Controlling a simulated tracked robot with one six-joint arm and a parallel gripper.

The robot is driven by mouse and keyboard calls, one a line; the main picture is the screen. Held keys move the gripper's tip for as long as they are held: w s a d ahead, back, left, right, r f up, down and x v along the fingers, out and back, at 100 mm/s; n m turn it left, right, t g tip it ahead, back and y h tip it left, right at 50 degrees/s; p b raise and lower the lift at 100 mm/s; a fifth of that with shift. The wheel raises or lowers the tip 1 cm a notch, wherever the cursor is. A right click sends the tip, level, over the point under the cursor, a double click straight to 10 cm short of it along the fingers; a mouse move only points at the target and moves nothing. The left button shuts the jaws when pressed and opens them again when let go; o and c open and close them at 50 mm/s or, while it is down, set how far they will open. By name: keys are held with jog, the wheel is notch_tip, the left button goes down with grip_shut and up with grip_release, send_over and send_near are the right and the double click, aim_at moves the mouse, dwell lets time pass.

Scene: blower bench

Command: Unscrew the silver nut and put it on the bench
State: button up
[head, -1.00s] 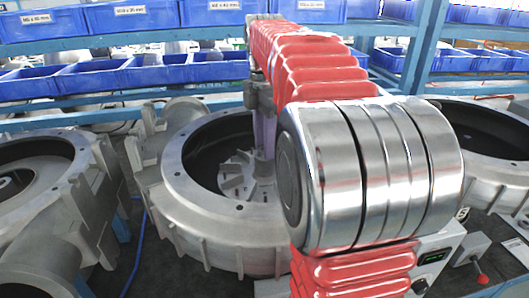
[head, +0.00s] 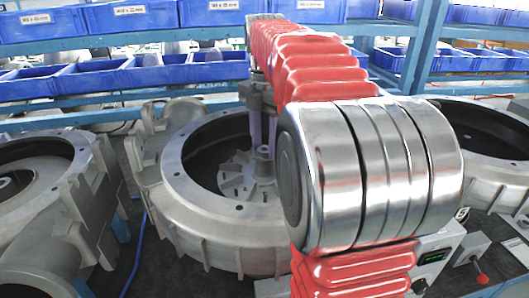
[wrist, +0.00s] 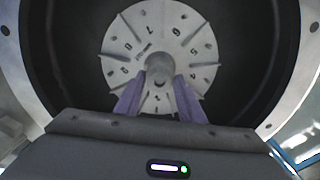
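A grey finned impeller (head: 236,183) sits inside the open round blower housing (head: 190,215). In the wrist view the impeller (wrist: 118,45) faces me, with numbers around its disc. A grey round hub end (wrist: 159,66) stands at its centre and also shows in the head view (head: 264,168). I cannot make out the silver nut apart from this hub. My gripper (wrist: 161,84) has two purple fingers, spread apart with a gap between them, one on each side of the hub in the picture. In the head view my gripper (head: 263,146) points down just above the hub. Contact cannot be told.
Other blower housings stand at left (head: 45,200) and right (head: 490,140). Blue bins (head: 205,68) line the racks behind. A control box (head: 440,255) and a red-knobbed lever (head: 480,270) are at lower right. My arm hides part of the middle housing.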

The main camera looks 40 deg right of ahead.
jog(key=m, duration=0.7)
jog(key=shift+a, duration=0.1)
jog(key=m, duration=0.6)
jog(key=shift+m, duration=0.3)
jog(key=m, duration=0.5)
jog(key=shift+m, duration=0.4)
jog(key=m, duration=0.5)
jog(key=shift+m, duration=0.4)
jog(key=shift+c, duration=0.5)
